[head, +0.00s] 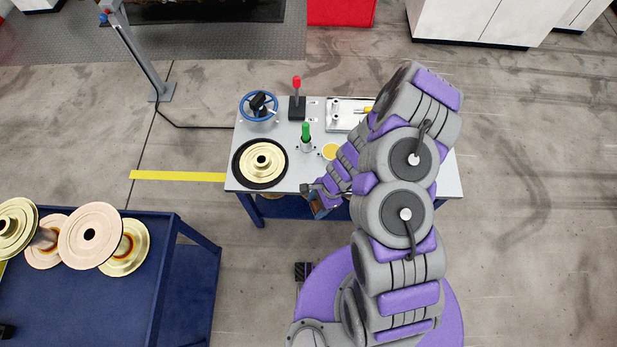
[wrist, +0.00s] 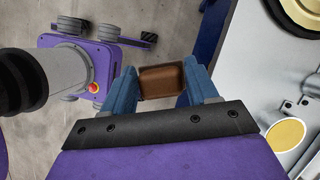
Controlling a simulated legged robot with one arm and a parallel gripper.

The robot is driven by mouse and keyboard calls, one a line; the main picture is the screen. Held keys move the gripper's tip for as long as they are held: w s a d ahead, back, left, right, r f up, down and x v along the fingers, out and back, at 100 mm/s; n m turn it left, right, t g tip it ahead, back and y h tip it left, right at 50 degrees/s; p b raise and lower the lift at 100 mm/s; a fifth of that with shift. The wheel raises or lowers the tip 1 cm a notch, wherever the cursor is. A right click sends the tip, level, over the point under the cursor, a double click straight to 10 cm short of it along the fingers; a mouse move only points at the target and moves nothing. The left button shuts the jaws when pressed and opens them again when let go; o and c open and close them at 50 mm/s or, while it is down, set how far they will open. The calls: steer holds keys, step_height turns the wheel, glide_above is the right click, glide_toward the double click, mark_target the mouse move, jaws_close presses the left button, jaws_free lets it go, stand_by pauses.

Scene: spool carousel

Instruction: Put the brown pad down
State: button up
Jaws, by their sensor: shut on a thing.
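The brown pad (wrist: 162,80) is a small block with rounded edges, held between the two blue fingers of my gripper (wrist: 161,84) in the wrist view. My gripper is shut on it. In the head view my gripper (head: 318,203) is at the front edge of the grey-topped table (head: 290,180). There the pad is small and mostly hidden by the gripper. In the wrist view the floor shows behind the pad, and the table top (wrist: 235,75) lies to the right of it.
On the table are a black-rimmed gold spool (head: 262,160), a blue handwheel (head: 258,106), a red-topped lever (head: 297,98), a green-topped post (head: 306,139) and a yellow disc (head: 330,151). A blue cart (head: 150,290) with several spools stands at the left. Bare floor lies between them.

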steer(key=shift+s+a+f, duration=0.25)
steer(key=shift+s+a, duration=0.05)
steer(key=shift+s, duration=0.35)
steer(key=w+a, duration=0.1)
steer(key=w, duration=0.4)
steer(key=w+a+f+b, duration=0.1)
steer(key=w, duration=0.9)
steer(key=shift+w+a+f, duration=0.2)
steer(key=shift+a+f, duration=0.15)
steer(key=shift+a, duration=0.05)
step_height(320, 180, down, 4)
steer(key=shift+w+r+b, duration=0.15)
steer(key=shift+r+b, duration=0.05)
steer(key=shift+b, duration=0.55)
steer(key=shift+r, duration=0.1)
steer(key=o, duration=1)
